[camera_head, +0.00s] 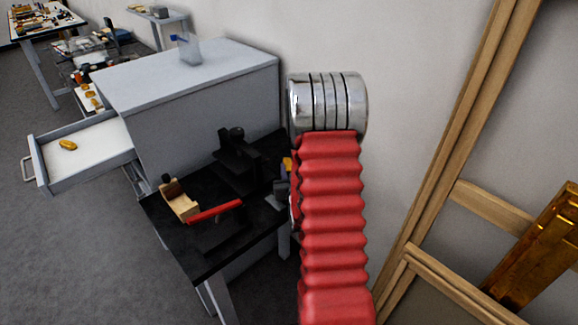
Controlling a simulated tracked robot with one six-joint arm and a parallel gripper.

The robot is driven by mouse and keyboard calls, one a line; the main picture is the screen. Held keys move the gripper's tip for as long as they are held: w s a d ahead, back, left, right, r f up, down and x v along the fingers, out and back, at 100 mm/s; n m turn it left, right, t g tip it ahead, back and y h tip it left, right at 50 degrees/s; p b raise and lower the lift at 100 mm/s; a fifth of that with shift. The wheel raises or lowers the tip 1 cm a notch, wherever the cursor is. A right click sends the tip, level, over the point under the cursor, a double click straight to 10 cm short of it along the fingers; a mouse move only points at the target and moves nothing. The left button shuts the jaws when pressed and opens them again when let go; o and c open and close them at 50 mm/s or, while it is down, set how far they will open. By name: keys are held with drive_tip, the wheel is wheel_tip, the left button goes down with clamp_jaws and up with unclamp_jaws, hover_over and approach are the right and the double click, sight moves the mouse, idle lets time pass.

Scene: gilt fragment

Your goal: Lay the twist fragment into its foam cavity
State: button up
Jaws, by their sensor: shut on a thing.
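My red ribbed arm (332,235) rises through the middle of the view to a shiny metal joint (328,102). I cannot make out my gripper; the arm hides what lies behind it. Small grey parts (279,193) show at the arm's left edge, with a little yellow patch above them, and I cannot tell what they are. A small gold fragment (68,145) lies in the open drawer (100,155) at the left, on a pale lining. I cannot tell which fragment it is, nor do I see a cavity's outline.
A grey cabinet (205,115) carries a clear container (189,50). A black bench (175,240) before it holds a wooden tool (178,200), a red-handled tool (215,211) and a black device (240,155). Wooden frames (450,120) lean at right. Grey floor (75,250) is open at lower left.

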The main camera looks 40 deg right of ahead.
sight(289, 168)
clamp_jaws()
drive_tip(key=shift+r, duration=0.15)
drive_tip(key=shift+r, duration=4.85)
